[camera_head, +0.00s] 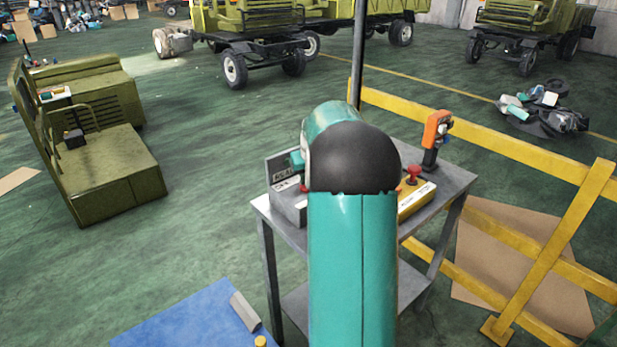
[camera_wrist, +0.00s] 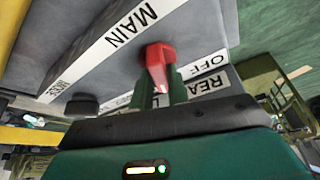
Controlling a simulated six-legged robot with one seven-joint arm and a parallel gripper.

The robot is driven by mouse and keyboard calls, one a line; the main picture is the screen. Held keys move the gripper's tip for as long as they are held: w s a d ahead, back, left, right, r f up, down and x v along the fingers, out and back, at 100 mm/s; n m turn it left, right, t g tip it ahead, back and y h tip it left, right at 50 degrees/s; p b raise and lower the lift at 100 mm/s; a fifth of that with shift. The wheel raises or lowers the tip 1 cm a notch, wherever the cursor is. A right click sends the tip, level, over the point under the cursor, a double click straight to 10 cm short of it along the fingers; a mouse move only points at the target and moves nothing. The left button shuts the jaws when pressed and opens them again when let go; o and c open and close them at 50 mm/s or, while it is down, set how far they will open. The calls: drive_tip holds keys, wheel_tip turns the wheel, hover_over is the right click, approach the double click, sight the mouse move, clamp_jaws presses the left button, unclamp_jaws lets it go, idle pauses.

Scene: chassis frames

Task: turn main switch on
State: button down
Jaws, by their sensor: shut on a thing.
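The main switch is a red lever (camera_wrist: 160,62) on a grey box (camera_wrist: 205,18) with a white strip lettered "MAIN". The word "OFF" stands on a white strip to the right of the lever. My gripper (camera_wrist: 161,88) is shut on the red lever, its two green fingers on either side of it. In the head view the grey box (camera_head: 289,208) sits on the left part of a metal table (camera_head: 457,178). My arm covers the middle of the table there and hides most of the gripper and lever.
A yellow box with a red button (camera_head: 413,176) and an orange handheld device (camera_head: 436,130) stand on the table's right side. A sign lettered "REA" (camera_wrist: 208,85) is close by the fingers. A yellow railing (camera_head: 500,145) runs behind and right.

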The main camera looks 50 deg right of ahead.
drive_tip(key=m+g+h, duration=0.1)
drive_tip(key=m, duration=0.3)
drive_tip(key=shift+w+a+m, duration=0.1)
drive_tip(key=shift+m, duration=0.2)
idle(0.3)
drive_tip(key=c, duration=1.4)
unclamp_jaws()
drive_tip(key=shift+o, duration=0.2)
drive_tip(key=v, duration=1.4)
drive_tip(key=shift+a, duration=0.2)
drive_tip(key=shift+w+a, duration=0.1)
drive_tip(key=shift+w, duration=0.05)
